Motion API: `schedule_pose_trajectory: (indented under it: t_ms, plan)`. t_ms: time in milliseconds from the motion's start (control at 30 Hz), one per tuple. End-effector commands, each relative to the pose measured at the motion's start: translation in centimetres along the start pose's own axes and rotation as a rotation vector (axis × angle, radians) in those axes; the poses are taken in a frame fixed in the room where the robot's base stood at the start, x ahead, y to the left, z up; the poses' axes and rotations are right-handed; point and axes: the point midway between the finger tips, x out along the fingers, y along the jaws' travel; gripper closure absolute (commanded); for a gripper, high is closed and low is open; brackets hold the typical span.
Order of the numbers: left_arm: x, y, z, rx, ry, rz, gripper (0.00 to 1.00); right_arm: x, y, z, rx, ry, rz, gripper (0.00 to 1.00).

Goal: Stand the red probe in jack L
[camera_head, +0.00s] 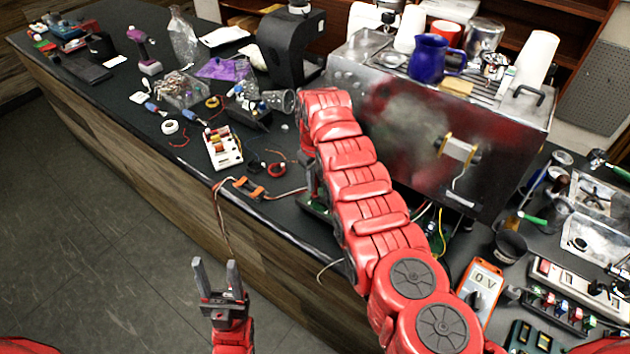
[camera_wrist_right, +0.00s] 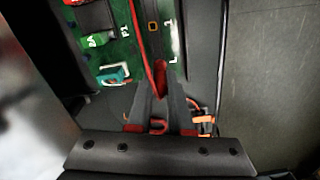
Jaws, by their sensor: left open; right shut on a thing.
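The red probe (camera_wrist_right: 160,72) shows in the right wrist view between the tips of my right gripper (camera_wrist_right: 161,94), which is shut on it. A thin red lead runs up from it across the green board (camera_wrist_right: 130,35). An "L" marking is printed on the board just right of the probe. In the head view my right arm hides the probe and most of the board (camera_head: 314,208). My left gripper (camera_head: 217,276) is open and empty, in front of the counter edge.
An orange multimeter (camera_head: 481,286) reading about 0 V lies right of my right arm. The large metal brewer (camera_head: 400,120) stands behind the arm. An orange clamp (camera_head: 248,188) with wires lies left of the board. Tools and parts crowd the counter; the floor at left is clear.

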Motion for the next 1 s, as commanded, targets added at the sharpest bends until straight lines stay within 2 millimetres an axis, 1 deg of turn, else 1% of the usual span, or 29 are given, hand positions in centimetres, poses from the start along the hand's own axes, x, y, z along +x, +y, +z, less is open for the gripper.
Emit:
schedule_pose_trajectory:
  t_ms: [133,467,500,667,1000]
  plan:
    - [-0.35,0.02,0.06,0.000,0.000,0.000,0.47,0.18,0.02,-0.01,0.000,0.001,0.000,1.00]
    - [-0.34,0.02,0.06,0.000,0.000,0.000,0.47,0.08,0.01,0.00,0.000,0.000,0.000,1.00]
    - [-0.34,0.02,0.06,0.000,0.000,0.000,0.47,0.08,0.01,0.01,0.000,0.000,0.000,0.76]
    - [-0.34,0.02,0.06,0.000,0.000,0.000,0.47,0.08,0.01,0.01,0.000,0.000,0.000,0.48]
    - [-0.50,0.03,0.08,0.000,0.000,0.000,0.47,-0.08,0.03,-0.03,0.000,0.001,0.001,0.47]
